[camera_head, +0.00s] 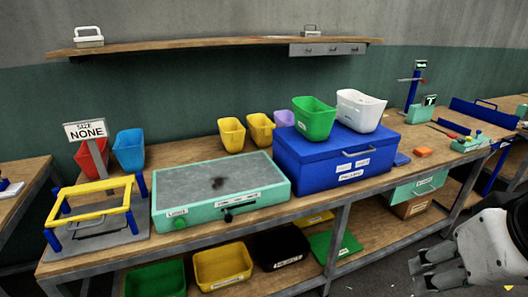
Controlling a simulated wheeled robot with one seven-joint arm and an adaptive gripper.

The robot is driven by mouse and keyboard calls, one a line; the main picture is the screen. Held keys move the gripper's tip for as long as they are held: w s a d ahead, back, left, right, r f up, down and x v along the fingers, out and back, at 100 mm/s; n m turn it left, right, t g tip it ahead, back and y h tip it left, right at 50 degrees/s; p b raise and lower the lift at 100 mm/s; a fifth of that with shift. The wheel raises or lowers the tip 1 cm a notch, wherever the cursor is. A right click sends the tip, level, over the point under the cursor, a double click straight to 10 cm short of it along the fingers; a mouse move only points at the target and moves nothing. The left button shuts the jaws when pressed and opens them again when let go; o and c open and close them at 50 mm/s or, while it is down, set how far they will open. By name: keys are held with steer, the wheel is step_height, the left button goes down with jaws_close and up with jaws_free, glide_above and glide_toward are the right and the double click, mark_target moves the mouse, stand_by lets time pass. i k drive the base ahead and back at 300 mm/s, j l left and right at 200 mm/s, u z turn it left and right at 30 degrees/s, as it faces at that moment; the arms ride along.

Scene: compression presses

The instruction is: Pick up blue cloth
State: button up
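A small flat blue piece (402,159) lies on the workbench, just right of the large blue box; it may be the blue cloth, but it is too small to be sure. Another flat blue piece (453,127) lies farther right on the bench, also too small to identify. My gripper (414,276) is at the lower right, in front of the bench and well away from both pieces. Its two grey fingers point left and stand apart, with nothing seen between them.
The workbench (320,204) carries a green press plate (166,212), a yellow-and-blue frame (95,187), the blue box (305,150) with green (313,120) and white (360,112) bins on top, and an orange block (422,152). A lower shelf holds several bins.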

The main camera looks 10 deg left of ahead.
mark_target(400, 160)
steer(key=i+l, duration=0.8)
steer(key=i+l+z, duration=0.15)
steer(key=i+l, duration=1.3)
steer(key=i, duration=0.15)
steer(key=k+l+z, duration=0.05)
